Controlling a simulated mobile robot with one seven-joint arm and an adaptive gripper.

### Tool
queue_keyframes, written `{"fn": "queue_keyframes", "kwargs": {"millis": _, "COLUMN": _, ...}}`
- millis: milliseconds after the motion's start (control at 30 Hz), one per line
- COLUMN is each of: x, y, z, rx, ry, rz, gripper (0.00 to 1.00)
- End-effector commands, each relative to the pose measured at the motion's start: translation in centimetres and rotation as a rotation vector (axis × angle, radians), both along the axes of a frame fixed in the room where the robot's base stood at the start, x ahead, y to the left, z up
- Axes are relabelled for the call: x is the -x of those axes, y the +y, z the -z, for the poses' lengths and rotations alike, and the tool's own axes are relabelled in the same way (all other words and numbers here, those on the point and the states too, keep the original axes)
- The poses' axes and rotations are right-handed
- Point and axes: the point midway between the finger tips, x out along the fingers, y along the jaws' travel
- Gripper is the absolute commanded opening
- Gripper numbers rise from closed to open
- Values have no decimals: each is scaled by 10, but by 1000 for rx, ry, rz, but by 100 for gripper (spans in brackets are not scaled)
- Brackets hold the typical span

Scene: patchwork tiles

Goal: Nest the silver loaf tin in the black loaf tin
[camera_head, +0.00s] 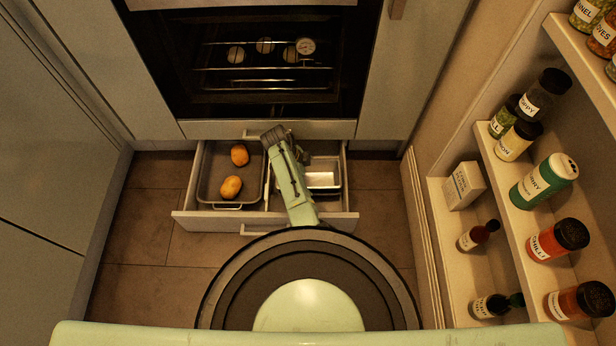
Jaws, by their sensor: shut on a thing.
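The silver loaf tin (323,180) shows in the right part of the open drawer, just right of my arm. Its bright inside faces up, and its left side is partly hidden by the arm. My gripper (303,157) is at the tin's far left corner, mostly hidden behind my arm's end, and is shut on the tin. The grip itself is too small and dark to see clearly. I cannot make out the black loaf tin; the part of the drawer under my arm and around the silver tin is hidden or in shadow.
The drawer (205,222) is pulled out below an oven (265,60). Shelves (500,190) with jars and bottles stand at the right. The tiled floor (135,235) left of the drawer is clear.

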Motion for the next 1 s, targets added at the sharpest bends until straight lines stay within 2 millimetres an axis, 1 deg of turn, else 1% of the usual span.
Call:
{"fn": "queue_keyframes", "kwargs": {"millis": 100, "x": 1, "y": 0, "z": 1, "rx": 0, "ry": 3, "rz": 0, "gripper": 54}}
{"fn": "queue_keyframes", "kwargs": {"millis": 133, "x": 1, "y": 0, "z": 1, "rx": 0, "ry": 3, "rz": 0, "gripper": 95}}
{"fn": "queue_keyframes", "kwargs": {"millis": 200, "x": 2, "y": 0, "z": 1, "rx": 0, "ry": 4, "rz": 1, "gripper": 100}}
{"fn": "queue_keyframes", "kwargs": {"millis": 500, "x": 2, "y": 0, "z": 1, "rx": -1, "ry": 3, "rz": 0, "gripper": 100}}
{"fn": "queue_keyframes", "kwargs": {"millis": 633, "x": 1, "y": 3, "z": -5, "rx": -2, "ry": 0, "rz": -1, "gripper": 100}}
{"fn": "queue_keyframes", "kwargs": {"millis": 767, "x": 1, "y": 11, "z": -24, "rx": -2, "ry": 0, "rz": -1, "gripper": 100}}
{"fn": "queue_keyframes", "kwargs": {"millis": 1000, "x": 0, "y": 32, "z": -72, "rx": -2, "ry": -1, "rz": -3, "gripper": 100}}
